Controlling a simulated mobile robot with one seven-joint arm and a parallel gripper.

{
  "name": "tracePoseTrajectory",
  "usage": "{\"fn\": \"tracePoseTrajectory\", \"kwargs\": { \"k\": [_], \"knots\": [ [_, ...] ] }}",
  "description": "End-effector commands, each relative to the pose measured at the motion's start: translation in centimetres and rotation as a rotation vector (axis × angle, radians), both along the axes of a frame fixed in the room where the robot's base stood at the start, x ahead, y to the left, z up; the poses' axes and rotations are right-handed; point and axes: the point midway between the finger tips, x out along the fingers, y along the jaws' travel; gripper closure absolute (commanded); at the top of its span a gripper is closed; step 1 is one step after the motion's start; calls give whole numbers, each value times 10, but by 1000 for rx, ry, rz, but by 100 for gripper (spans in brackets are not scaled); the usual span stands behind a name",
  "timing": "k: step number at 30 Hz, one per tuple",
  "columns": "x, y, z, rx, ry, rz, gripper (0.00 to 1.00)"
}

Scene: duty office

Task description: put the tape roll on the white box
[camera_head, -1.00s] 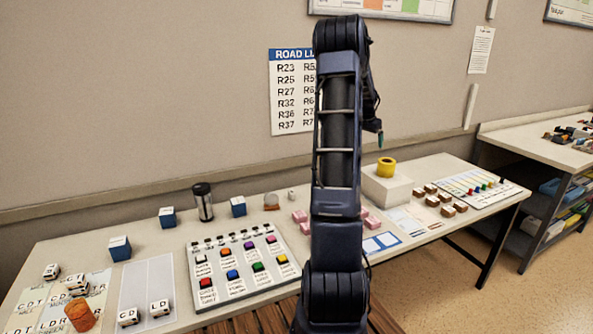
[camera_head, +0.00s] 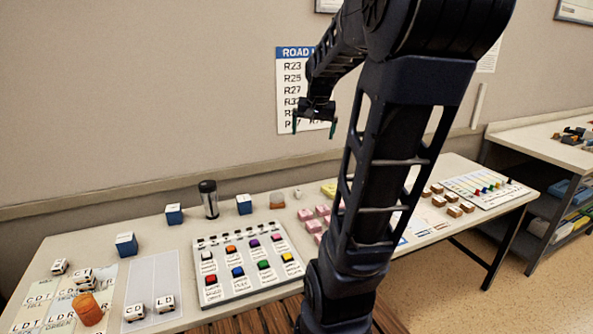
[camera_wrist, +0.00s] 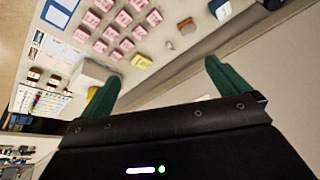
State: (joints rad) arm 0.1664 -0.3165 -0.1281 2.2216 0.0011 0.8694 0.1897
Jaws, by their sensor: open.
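My gripper (camera_head: 314,126) is open and empty, raised in front of the wall poster and well above the table. Its two green fingers stand apart in the wrist view (camera_wrist: 162,74). The white box (camera_wrist: 90,72) shows in the wrist view beside the left finger, with a bit of yellow, seemingly the tape roll (camera_wrist: 93,92), at its edge, partly hidden by that finger. In the head view my arm hides the tape roll and most or all of the box. A second ago the yellow roll was lying on top of the box there.
A yellow block (camera_head: 328,189) and several pink blocks (camera_head: 314,222) lie left of my arm. A button panel (camera_head: 247,264), a dark tumbler (camera_head: 208,199), blue boxes (camera_head: 174,214) and an orange container (camera_head: 88,310) stand further left. Brown blocks (camera_head: 453,211) are at the right.

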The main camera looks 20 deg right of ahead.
Motion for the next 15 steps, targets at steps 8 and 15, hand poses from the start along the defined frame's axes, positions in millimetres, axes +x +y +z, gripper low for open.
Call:
{"fn": "tracePoseTrajectory", "kwargs": {
  "k": [8,15],
  "knots": [
    [-80,75,-6,-42,-16,220,0],
    [-144,116,-25,-89,-22,383,0]
  ]
}}
